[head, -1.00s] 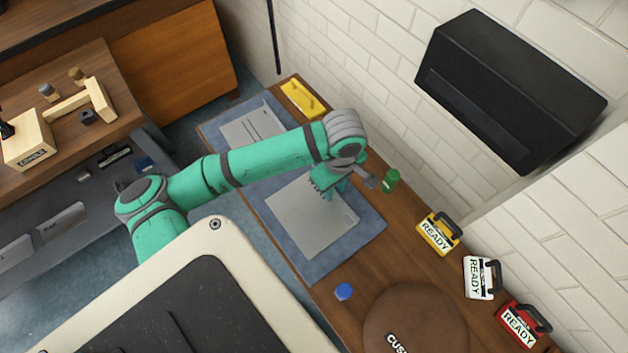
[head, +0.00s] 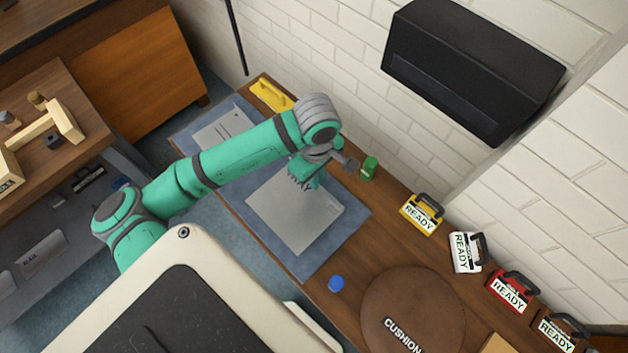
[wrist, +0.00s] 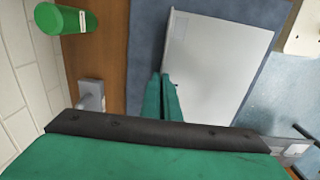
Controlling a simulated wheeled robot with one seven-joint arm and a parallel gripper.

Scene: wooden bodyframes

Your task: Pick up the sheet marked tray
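Two thin grey sheets lie on a blue-grey mat (head: 330,245) on the wooden bench. The nearer sheet (head: 290,225) lies flat, with a small marking near its right corner that is too small to read. The farther sheet (head: 220,130) lies toward the mat's far left end, partly behind my arm. My gripper (head: 305,182) points down over the upper edge of the nearer sheet. In the wrist view my gripper's fingers (wrist: 165,95) are together beside the edge of this sheet (wrist: 215,60). I cannot tell whether they touch it.
A green cylinder (head: 369,168) stands close right of my gripper. A blue cap (head: 337,284) and a round cushion board (head: 410,290) lie nearer. Several READY-tagged boxes (head: 421,215) line the wall below a black hood (head: 470,70). A yellow piece (head: 270,95) lies at the far end.

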